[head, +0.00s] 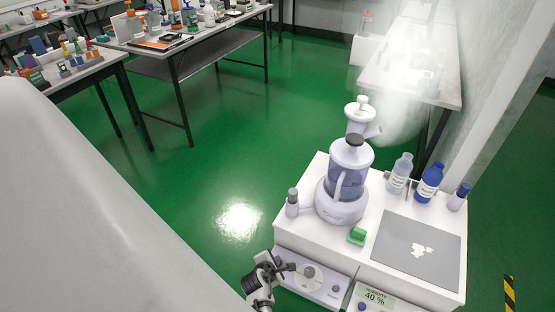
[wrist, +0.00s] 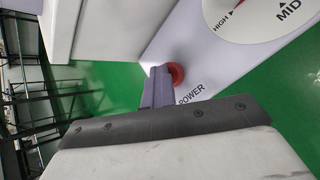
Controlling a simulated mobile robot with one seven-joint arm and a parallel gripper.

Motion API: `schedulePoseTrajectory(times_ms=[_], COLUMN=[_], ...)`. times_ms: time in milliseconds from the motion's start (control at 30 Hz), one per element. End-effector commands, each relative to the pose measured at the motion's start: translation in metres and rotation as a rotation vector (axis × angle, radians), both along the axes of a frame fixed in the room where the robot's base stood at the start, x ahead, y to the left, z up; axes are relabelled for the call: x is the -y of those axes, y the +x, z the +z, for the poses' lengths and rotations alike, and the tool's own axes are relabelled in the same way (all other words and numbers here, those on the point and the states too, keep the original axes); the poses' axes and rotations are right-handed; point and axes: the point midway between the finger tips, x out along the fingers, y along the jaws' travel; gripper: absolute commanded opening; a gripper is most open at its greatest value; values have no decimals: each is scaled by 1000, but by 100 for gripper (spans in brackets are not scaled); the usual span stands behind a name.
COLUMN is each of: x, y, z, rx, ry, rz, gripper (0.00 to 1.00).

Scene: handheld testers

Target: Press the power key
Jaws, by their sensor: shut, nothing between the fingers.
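The power key is a round red button (wrist: 177,72) on a pale lilac panel, beside the printed word POWER in the wrist view. The same panel (head: 325,287) with its grey dial shows on the front of the white cabinet in the head view, where my arm hides the key. My gripper (head: 287,267) is at the left end of this panel. Its shut, empty fingers (wrist: 159,74) overlap the left side of the red button in the wrist view. I cannot tell whether they touch it. Part of the dial (wrist: 262,12), marked HIGH and MID, is at the top right.
On the white cabinet (head: 300,233) stand a lilac mist-making appliance (head: 341,207), a green block (head: 357,236), a grey mat (head: 400,262), a clear bottle (head: 400,172) and a blue bottle (head: 429,184). A humidity display (head: 376,295) reads 40 %. Open green floor (head: 190,190) lies left.

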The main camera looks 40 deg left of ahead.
Motion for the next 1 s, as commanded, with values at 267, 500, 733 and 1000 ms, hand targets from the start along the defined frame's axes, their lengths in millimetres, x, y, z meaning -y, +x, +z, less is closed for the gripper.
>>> schedulePoseTrajectory(times_ms=[267,500,733,1000], x=[6,5,3,2], y=[-6,-4,-3,-2], z=[3,30,54,56], rx=[-18,-14,-8,-6], ry=[-17,-14,-10,-8], rz=[-4,-2,-1,0], gripper=[0,0,0,0])
